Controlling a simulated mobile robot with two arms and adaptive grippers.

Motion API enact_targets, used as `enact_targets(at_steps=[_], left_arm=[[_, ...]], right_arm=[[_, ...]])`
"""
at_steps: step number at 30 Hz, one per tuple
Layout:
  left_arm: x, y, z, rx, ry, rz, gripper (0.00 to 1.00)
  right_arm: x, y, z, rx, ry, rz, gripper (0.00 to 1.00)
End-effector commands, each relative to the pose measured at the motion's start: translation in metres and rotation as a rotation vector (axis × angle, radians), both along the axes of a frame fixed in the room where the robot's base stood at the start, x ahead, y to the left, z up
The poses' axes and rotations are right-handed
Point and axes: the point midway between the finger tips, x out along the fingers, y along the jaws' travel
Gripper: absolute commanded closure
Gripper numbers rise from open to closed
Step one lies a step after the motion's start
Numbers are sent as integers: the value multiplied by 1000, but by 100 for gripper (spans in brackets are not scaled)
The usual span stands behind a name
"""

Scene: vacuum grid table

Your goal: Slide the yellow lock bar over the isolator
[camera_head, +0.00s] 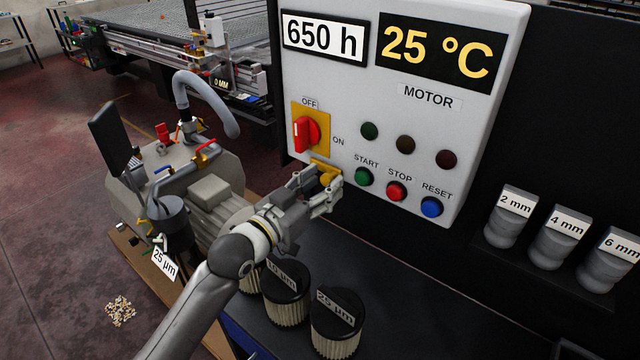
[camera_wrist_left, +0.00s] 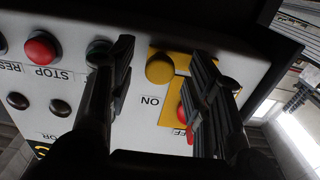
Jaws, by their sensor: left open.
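The isolator is a red rotary handle (camera_head: 306,133) on a yellow plate (camera_head: 323,115) at the panel's lower left. Its handle stands roughly upright, toward the OFF label. The yellow lock bar (camera_head: 326,168) sits just below the plate, partly hidden by my left gripper (camera_head: 328,186). In the left wrist view, which is upside down, the lock bar's round yellow knob (camera_wrist_left: 160,68) lies between my open left fingers (camera_wrist_left: 163,62). The red handle (camera_wrist_left: 183,111) shows there partly behind one finger. I cannot tell whether a finger touches the knob. My right gripper is not in view.
The green START (camera_head: 363,176), red STOP (camera_head: 396,191) and blue RESET (camera_head: 431,206) buttons sit right of the gripper. A vacuum pump (camera_head: 190,165) stands left. Filters (camera_head: 335,325) stand below my arm, and labelled grey holders (camera_head: 511,215) stand at right.

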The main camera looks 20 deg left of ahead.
Motion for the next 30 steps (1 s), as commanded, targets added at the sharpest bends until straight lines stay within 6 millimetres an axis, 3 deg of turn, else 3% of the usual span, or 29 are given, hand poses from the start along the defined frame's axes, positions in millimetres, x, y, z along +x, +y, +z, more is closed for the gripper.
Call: enact_targets(at_steps=[2, 13, 21, 30], left_arm=[[0, 0, 0, 0, 0, 0, 54], [0, 0, 0, 0, 0, 0, 100], [0, 2, -1, 2, 0, 0, 100], [13, 35, -2, 5, 1, 0, 100]], right_arm=[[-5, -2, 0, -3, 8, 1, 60], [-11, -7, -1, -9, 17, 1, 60], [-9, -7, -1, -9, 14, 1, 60], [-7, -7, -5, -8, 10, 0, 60]])
